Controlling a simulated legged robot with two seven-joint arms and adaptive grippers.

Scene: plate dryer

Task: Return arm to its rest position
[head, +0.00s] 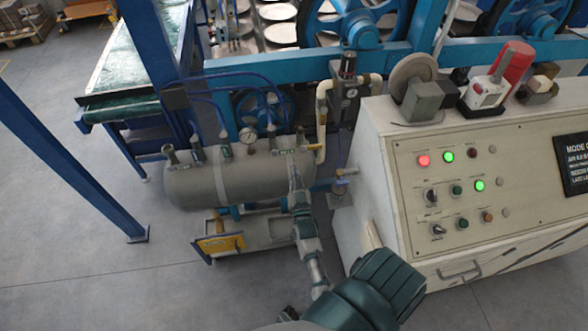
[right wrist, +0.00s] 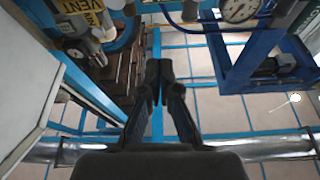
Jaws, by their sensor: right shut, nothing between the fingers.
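My right arm (head: 305,235) comes up from the bottom of the head view. Its thin far end, where the right gripper (head: 291,160) is, overlaps the right end of a grey tank in the picture. The right wrist view shows the right gripper (right wrist: 158,72) from behind, with its two dark fingers together and nothing between them. Whether the fingertips touch anything on the tank cannot be told. My left gripper does not show in either view.
The grey tank (head: 195,185) carries valves and a gauge (head: 247,135). A white control panel (head: 405,190) with lit buttons stands to the right. Bare floor (head: 70,230) lies at the left.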

